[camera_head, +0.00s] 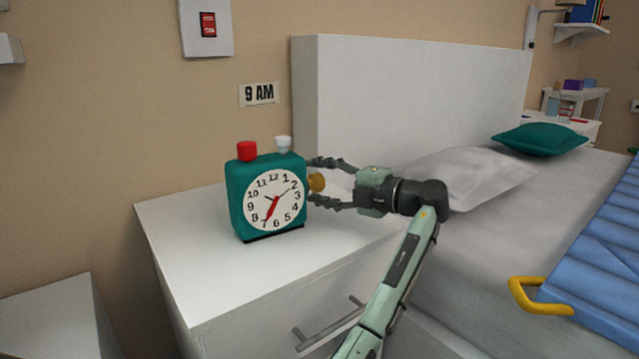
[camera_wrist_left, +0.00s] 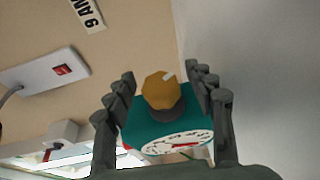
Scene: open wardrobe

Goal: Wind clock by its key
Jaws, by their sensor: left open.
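A teal clock (camera_head: 265,196) with a white dial stands upright on the white bedside cabinet. Its red hand points between 6 and 7, and short dark hands show on the dial. A gold key knob (camera_head: 316,182) sticks out of the clock's right side; it also shows in the left wrist view (camera_wrist_left: 158,90) with a pale mark on its rim. My left gripper (camera_head: 314,181) is open, with one finger above and one below the knob in the head view. In the wrist view the fingers flank the knob with gaps. My right gripper is not in view.
The clock has a red button (camera_head: 247,150) and a white button (camera_head: 283,144) on top. A "9 AM" sign (camera_head: 259,94) is on the wall. The cabinet top (camera_head: 190,262) is clear in front. A white headboard (camera_head: 400,95) and bed lie behind and right.

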